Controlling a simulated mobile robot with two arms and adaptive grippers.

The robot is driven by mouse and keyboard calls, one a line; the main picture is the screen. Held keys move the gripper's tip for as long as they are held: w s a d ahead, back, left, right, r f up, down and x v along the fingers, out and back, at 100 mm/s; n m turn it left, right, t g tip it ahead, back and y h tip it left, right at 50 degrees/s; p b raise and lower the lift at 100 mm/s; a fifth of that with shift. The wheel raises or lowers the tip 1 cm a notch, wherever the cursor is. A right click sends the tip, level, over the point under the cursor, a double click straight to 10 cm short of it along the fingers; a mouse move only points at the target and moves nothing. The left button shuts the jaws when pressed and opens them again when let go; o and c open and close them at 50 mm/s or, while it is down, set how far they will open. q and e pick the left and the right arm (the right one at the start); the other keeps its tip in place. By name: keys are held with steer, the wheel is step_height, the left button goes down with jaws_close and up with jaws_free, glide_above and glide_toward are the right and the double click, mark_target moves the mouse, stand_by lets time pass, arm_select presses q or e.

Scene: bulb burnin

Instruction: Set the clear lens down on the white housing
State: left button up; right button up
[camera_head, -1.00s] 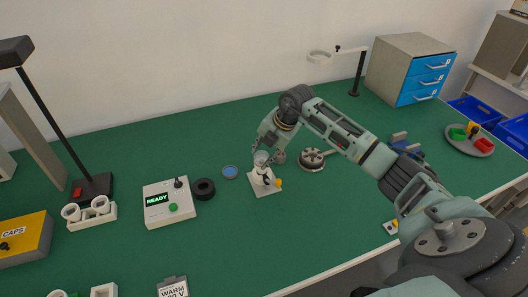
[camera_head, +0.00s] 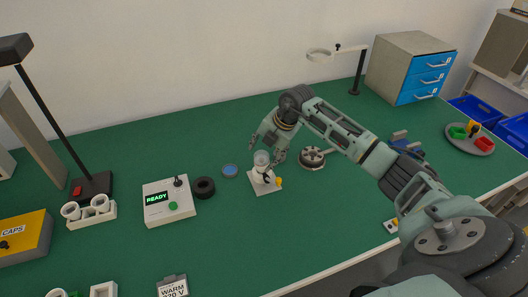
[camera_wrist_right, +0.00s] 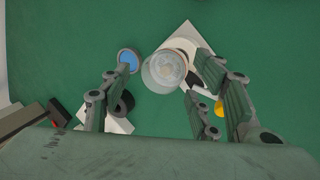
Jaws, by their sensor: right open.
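The clear lens (camera_head: 261,158) is a see-through cup-like piece sitting on top of the white housing (camera_head: 267,186) near the middle of the table. In the right wrist view the lens (camera_wrist_right: 163,72) shows as a clear round over part of the white housing (camera_wrist_right: 186,32). Whether it is seated exactly level I cannot tell. My right gripper (camera_head: 266,148) is open just above and around the lens, with its fingers spread apart. In the wrist view its fingers stand left and right of the lens, with a gap on the left side. My left gripper is not in view.
A blue-topped disc (camera_head: 230,171) and a black ring (camera_head: 204,187) lie left of the housing, beside the white READY box (camera_head: 157,212). A round metal fixture (camera_head: 312,158) stands to the right. The green table in front of the housing is mostly clear.

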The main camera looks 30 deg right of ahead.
steer(key=shift+r, duration=0.1)
steer(key=v, duration=1.2)
